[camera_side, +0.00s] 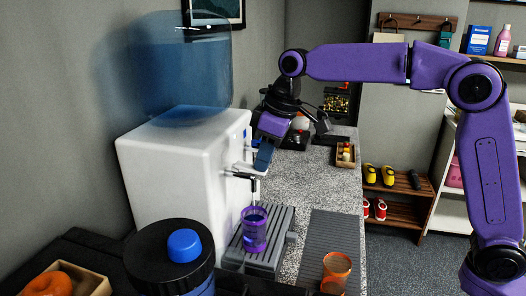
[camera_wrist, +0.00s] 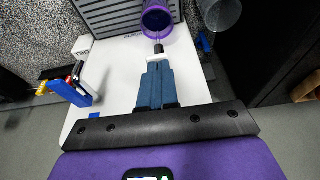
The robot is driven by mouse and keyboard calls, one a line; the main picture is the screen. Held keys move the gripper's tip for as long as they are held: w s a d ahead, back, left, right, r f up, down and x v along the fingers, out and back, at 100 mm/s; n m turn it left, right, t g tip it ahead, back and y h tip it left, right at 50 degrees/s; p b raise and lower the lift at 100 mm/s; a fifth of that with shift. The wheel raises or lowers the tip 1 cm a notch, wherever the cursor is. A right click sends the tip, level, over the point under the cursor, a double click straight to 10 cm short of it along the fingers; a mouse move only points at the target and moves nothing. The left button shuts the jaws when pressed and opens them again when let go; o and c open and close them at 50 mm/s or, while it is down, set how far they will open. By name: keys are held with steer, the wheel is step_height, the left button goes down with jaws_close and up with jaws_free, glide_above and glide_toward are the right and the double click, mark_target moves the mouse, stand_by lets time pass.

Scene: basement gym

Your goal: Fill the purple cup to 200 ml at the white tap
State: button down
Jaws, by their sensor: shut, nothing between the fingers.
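The purple cup (camera_side: 254,232) stands upright on the grey drip tray (camera_side: 238,258), under the tap's spout. It looks see-through, but I cannot read its water level. In the wrist view the cup (camera_wrist: 157,18) shows from above, just beyond my fingertips. The white tap (camera_side: 243,171) sticks out from the front of the white dispenser (camera_side: 170,165); part of it also shows in the wrist view (camera_wrist: 158,57). My gripper (camera_side: 262,160) is shut and empty, with its blue fingertips right at the tap. I cannot tell whether they touch it. Whether water is flowing is unclear.
A blue water bottle (camera_side: 175,70) tops the dispenser. An orange cup (camera_side: 336,268) stands at the counter's front right, near a dark ribbed mat (camera_side: 330,235). A black, blue-topped container (camera_side: 165,258) stands in front. Small goods (camera_side: 345,153) sit farther back on the speckled counter.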

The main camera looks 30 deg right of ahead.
steer(key=shift+r, duration=0.1)
stand_by(0.3)
steer(key=shift+r, duration=0.75)
steer(key=shift+r, duration=0.3)
steer(key=v, duration=1.3)
steer(key=shift+w+a+r, duration=0.2)
steer(key=shift+w, duration=0.05)
